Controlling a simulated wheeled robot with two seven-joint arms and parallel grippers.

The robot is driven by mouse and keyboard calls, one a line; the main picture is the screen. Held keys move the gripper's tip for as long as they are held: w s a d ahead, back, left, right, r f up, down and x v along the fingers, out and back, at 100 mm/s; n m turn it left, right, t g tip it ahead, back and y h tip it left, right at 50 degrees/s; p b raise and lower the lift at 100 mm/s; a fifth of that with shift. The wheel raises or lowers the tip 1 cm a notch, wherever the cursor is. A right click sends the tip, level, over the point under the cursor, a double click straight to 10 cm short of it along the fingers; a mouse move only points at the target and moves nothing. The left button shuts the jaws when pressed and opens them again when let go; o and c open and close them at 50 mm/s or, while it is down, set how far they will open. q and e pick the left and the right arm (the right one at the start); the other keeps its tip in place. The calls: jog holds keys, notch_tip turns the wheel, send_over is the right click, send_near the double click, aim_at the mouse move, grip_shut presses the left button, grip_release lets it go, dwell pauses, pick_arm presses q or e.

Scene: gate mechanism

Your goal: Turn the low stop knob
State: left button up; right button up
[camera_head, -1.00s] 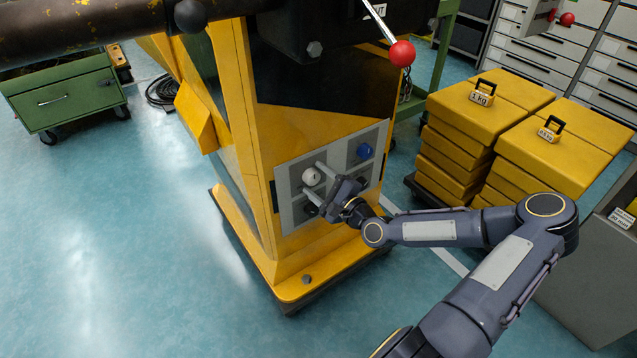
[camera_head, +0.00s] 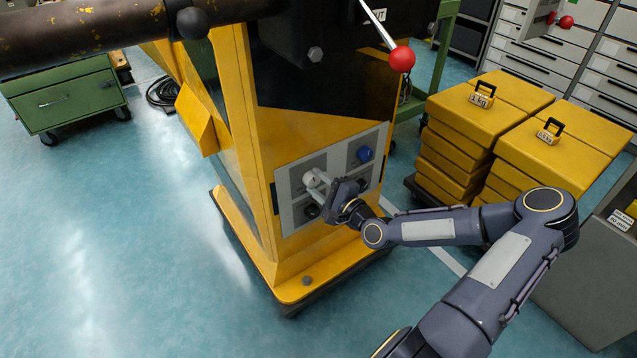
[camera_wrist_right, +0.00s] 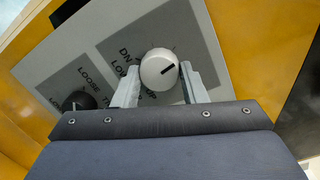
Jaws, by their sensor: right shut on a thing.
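The low stop knob is white and round with a dark pointer line. It sits at the upper left of the grey panel in the head view (camera_head: 310,178) and at the middle of the right wrist view (camera_wrist_right: 158,69). Lettering beside it reads "DN", "UP" and part of "LOW". My right gripper (camera_head: 317,184) is shut on this white knob, with one finger on either side, as the right wrist view shows (camera_wrist_right: 160,85). The pointer slants up to the right in that view. My left gripper is not in view.
A black knob (camera_wrist_right: 79,101) labelled "LOOSE" is below the white one. A blue knob (camera_head: 364,153) is at the panel's upper right; another dark knob is partly hidden by my gripper. The yellow machine post (camera_head: 262,150) carries the panel. Stacked yellow weights (camera_head: 462,128) stand to the right.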

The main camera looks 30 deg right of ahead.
jog(key=n, duration=0.2)
jog(key=shift+r+n, duration=0.1)
jog(key=shift+n, duration=0.2)
jog(key=n, duration=0.2)
jog(key=shift+n+p, duration=0.3)
jog(key=shift+p, duration=0.05)
jog(key=shift+a+n+g+h, duration=0.1)
jog(key=shift+n+g+h, duration=0.35)
jog(key=shift+n, duration=1.65)
jog(key=shift+h+b, duration=0.25)
jog(key=shift+b, duration=0.05)
jog(key=o, duration=1)
jog(key=shift+c, duration=0.2)
